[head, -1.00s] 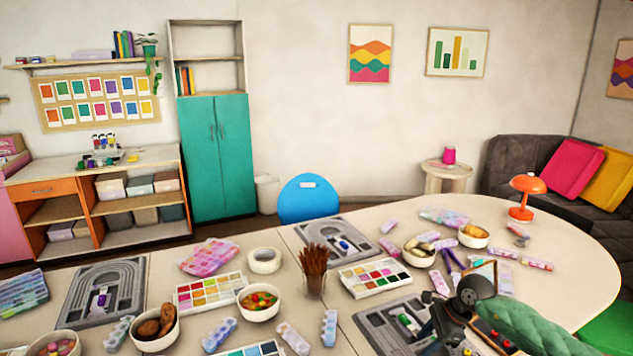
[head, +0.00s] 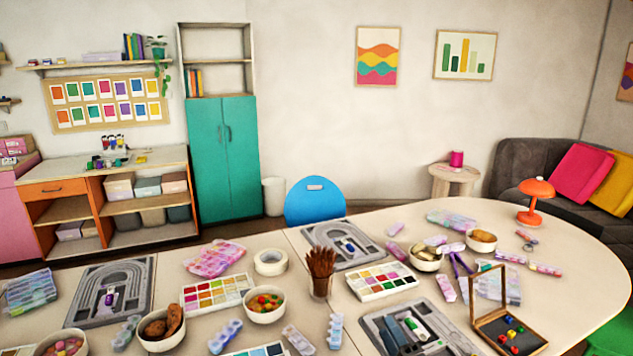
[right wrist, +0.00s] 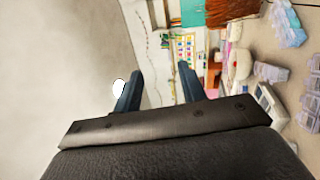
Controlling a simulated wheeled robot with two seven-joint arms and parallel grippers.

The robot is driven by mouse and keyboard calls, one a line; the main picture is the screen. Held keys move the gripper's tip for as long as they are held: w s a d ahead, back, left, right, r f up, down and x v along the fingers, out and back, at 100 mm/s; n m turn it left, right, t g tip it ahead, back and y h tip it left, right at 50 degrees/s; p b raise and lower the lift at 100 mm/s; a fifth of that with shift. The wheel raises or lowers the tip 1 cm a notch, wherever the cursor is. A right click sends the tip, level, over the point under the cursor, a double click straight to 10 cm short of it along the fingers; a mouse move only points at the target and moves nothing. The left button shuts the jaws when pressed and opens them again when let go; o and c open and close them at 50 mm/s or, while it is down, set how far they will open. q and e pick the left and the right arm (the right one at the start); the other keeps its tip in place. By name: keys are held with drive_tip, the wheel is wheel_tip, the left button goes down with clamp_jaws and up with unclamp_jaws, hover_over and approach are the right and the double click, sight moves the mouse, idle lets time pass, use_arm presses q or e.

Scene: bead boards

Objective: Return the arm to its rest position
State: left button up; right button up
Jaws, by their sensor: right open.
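My right gripper (right wrist: 158,88) shows in the right wrist view, its two dark fingers apart with nothing between them. Beyond it are a blank pale wall, and the table things, turned sideways and a little blurred. It seems clear of everything. In the head view I cannot make out either gripper or arm. My left gripper is in neither view.
The pale table (head: 591,260) holds grey bead boards (head: 148,268), a jar of brown sticks (head: 320,272), a paint palette (head: 383,281), bowls (head: 264,304) and an open wooden box (head: 540,344) with coloured pieces. An orange lamp (head: 537,189) stands at the far right.

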drive_tip(key=s+d+f+m+g+h, duration=0.3)
drive_tip(key=s+f+m+h, duration=0.15)
drive_tip(key=f+m, duration=0.2)
drive_tip(key=s+d+f+m+g+h, duration=0.4)
drive_tip(key=s+f+m, duration=0.2)
drive_tip(key=m, duration=0.2)
drive_tip(key=s+a+f+m+g+y, duration=0.1)
drive_tip(key=s+f+m+g, duration=0.3)
drive_tip(key=s, duration=0.6)
drive_tip(key=s+a+f+m+g+y, duration=0.1)
drive_tip(key=s+f+m+g, duration=0.1)
drive_tip(key=s+f+g, duration=0.6)
drive_tip(key=s+a+f, duration=0.2)
drive_tip(key=f, duration=1.2)
drive_tip(key=s+a+f, duration=0.2)
drive_tip(key=s+f, duration=0.1)
drive_tip(key=f, duration=1.1)
drive_tip(key=shift+a+t, duration=0.3)
drive_tip(key=shift+a, duration=0.1)
